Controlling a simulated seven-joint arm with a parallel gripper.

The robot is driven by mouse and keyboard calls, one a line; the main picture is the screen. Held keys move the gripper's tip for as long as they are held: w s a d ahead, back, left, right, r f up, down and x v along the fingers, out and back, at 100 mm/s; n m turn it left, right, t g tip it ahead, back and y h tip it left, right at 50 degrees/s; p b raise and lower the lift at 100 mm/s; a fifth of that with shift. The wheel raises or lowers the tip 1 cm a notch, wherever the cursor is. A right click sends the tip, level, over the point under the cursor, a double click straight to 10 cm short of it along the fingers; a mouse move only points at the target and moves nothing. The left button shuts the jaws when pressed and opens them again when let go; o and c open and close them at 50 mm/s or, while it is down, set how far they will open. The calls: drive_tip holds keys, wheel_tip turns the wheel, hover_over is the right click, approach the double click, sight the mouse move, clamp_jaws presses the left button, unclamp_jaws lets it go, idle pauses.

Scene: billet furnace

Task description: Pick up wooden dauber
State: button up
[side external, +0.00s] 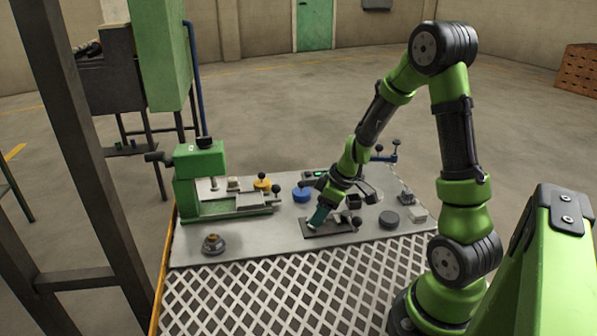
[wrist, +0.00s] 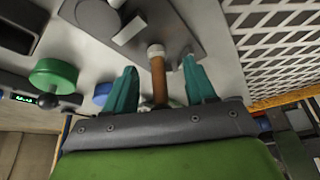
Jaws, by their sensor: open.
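The wooden dauber (wrist: 157,80) is a brown stick with a pale tip, seen in the wrist view between my two teal fingers. My gripper (wrist: 159,65) is open, with one finger on each side of the stick and a visible gap to each. The dauber's lower end is hidden behind the gripper body. In the side view my gripper (side external: 319,216) is low over a dark plate (side external: 343,230) on the grey worktop. The dauber cannot be made out there.
A green press-like machine (side external: 201,178) stands left on the worktop. Near my gripper are a blue round piece (side external: 301,194), a dark disc (side external: 389,219) and a pale block (side external: 417,214). White mesh (side external: 290,300) borders the worktop's front.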

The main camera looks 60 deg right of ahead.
drive_tip(key=shift+c, duration=0.4)
drive_tip(key=c, duration=0.9)
drive_tip(key=shift+c, duration=0.2)
